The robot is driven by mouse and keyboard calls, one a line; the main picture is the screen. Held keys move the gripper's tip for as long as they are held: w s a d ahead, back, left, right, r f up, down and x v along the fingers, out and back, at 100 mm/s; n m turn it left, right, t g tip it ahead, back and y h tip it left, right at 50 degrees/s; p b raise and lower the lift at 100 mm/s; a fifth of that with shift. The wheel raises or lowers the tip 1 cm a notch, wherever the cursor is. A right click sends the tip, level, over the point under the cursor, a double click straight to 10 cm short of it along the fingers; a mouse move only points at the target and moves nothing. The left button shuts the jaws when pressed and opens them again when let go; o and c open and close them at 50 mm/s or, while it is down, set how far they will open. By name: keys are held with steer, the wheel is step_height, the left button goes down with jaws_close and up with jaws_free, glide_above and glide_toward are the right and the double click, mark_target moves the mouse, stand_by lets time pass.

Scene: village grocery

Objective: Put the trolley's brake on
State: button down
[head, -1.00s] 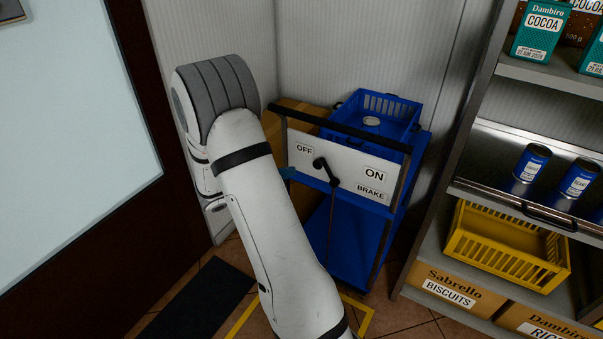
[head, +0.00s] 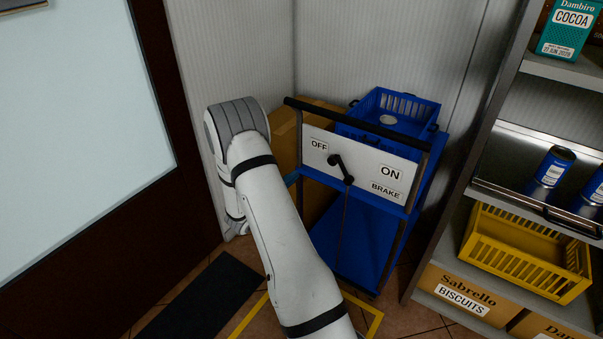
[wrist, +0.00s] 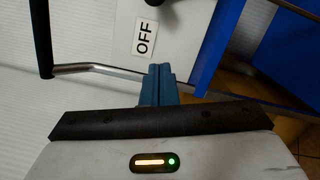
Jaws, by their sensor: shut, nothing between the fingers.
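The trolley has a white panel (head: 365,160) with OFF, ON and BRAKE labels under a black push bar (head: 350,122). A black brake lever (head: 342,170) on the panel points up and left towards the OFF label (head: 319,146). My gripper (head: 292,179) is partly hidden behind my arm, at the panel's left edge and apart from the lever. In the wrist view its teal fingers (wrist: 158,84) are together and empty by the trolley's metal post (wrist: 100,68), near the OFF label (wrist: 146,37). The lever does not show clearly there.
A blue crate (head: 428,108) sits on the trolley's top, and a cardboard box (head: 285,130) stands behind its left side. A shelf with a yellow crate (head: 520,240) is close on the right. A dark door frame (head: 165,190) is on the left.

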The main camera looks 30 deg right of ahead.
steer(key=d+r+p, duration=0.1)
steer(key=d+p, duration=0.1)
steer(key=d, duration=0.8)
steer(key=shift+s+r, duration=0.3)
steer(key=shift+s, duration=0.15)
